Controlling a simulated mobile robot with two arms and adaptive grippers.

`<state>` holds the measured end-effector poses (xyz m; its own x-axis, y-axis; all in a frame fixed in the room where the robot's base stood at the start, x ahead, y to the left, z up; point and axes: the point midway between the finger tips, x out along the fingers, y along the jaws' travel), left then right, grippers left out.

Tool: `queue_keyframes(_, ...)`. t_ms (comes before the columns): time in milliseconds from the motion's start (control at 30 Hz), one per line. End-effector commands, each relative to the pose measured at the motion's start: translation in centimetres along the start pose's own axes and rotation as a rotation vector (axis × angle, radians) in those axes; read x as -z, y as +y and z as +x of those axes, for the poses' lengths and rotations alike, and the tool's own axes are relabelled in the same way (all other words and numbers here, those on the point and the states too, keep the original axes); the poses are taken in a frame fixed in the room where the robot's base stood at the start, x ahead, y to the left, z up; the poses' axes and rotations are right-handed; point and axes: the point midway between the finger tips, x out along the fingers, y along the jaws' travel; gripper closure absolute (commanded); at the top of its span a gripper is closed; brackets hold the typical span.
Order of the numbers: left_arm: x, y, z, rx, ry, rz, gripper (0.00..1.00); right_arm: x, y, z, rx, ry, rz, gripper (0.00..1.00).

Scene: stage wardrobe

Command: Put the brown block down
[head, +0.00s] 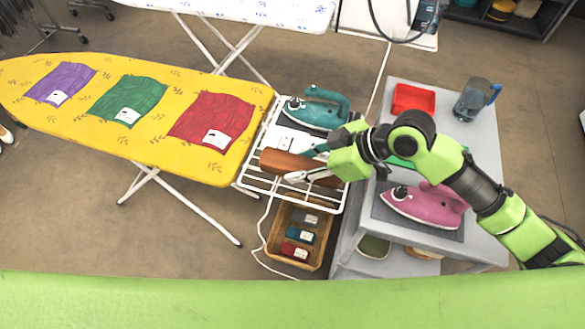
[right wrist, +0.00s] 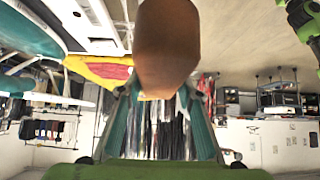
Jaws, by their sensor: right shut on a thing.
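The brown block (head: 284,163) is a long, rounded reddish-brown piece. My right gripper (head: 308,164) is shut on it, one finger on each side. In the head view the block lies across the white wire rack (head: 247,184) at the end of the yellow ironing board. I cannot tell whether it touches the rack. In the right wrist view the block (right wrist: 167,48) sticks out between the teal fingers of the gripper (right wrist: 160,98). My left gripper is in neither view.
A teal iron (head: 318,112) stands on the rack behind the block. A wicker basket (head: 270,240) with small dark and red items sits below. The grey trolley (head: 483,146) at right holds a pink iron (head: 425,204), red tray (head: 413,99) and jug (head: 470,102). Folded cloths lie on the yellow board (head: 180,92).

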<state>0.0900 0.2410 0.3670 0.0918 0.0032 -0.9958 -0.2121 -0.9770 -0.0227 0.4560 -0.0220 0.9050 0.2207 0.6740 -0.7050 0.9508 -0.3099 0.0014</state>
Motion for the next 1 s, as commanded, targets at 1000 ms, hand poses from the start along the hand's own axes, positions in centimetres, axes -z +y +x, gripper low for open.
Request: queue_keyframes(1000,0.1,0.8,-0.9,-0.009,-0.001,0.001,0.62,-3.9,2.4,7.8,0.0,-0.002,0.001,0.97)
